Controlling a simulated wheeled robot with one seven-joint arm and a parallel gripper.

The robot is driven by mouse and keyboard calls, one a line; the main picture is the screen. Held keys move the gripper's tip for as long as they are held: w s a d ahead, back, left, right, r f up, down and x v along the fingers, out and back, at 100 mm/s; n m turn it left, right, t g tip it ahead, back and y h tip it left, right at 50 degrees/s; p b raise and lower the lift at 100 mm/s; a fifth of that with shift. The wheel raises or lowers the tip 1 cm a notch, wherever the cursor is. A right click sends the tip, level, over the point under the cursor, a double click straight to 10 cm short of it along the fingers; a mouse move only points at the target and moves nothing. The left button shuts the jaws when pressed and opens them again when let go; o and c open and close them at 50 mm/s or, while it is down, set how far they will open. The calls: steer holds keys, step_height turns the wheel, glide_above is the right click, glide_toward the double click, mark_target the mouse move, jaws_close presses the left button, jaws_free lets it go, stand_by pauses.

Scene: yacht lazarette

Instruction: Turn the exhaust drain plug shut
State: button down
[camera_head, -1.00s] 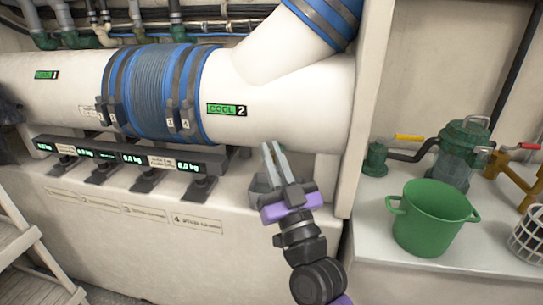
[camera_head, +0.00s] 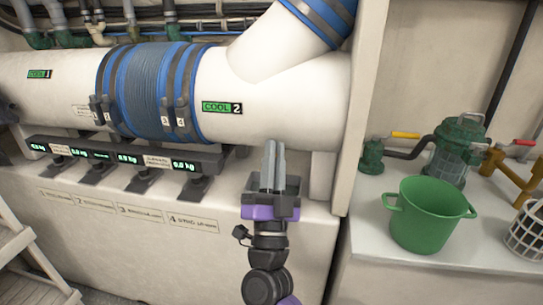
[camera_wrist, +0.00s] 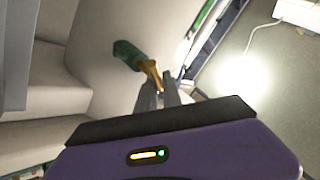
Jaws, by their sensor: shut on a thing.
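The large white exhaust pipe (camera_head: 270,95) runs across the head view, with a green "COOL 2" label. My gripper (camera_head: 272,148) reaches upward under its right part, fingers close together and pointing at the pipe's underside. In the wrist view, a brass-coloured piece (camera_wrist: 150,70) on a green fitting (camera_wrist: 127,53) looks like the drain plug. Its near end lies between my gripper's fingertips (camera_wrist: 160,86), which are shut on it. The head view does not show the plug; the fingers and pipe hide that spot. How far the plug is turned cannot be told.
A row of black load pads with green weight displays (camera_head: 128,157) stands left of my gripper under the pipe. A white upright post (camera_head: 360,100) is close on the right. Beyond it, a green bucket (camera_head: 425,220) and green strainer (camera_head: 457,150) stand on a white counter.

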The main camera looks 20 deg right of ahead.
steer(key=shift+s+d+f+m+g+h+b, duration=0.15)
steer(key=shift+f+m+g+h+b, duration=0.2)
steer(key=shift+m+g+h+b, duration=2)
steer(key=shift+s+d+f+m+g+h+b, duration=0.1)
steer(key=shift+f+m+g+h, duration=0.5)
steer(key=shift+m+g, duration=3.55)
steer(key=shift+s+d+f+m+g+h+b, duration=0.15)
steer(key=shift+m+g+h+b, duration=1.4)
steer(key=shift+m, duration=2.95)
steer(key=shift+w+r+g+p, duration=0.1)
steer(key=shift+g+p, duration=0.2)
steer(key=shift+g, duration=0.05)
steer(key=c, duration=1.5)
jaws_free()
steer(key=shift+h, duration=0.3)
steer(key=p+v, duration=0.1)
steer(key=v, duration=0.6)
steer(key=shift+a, duration=0.35)
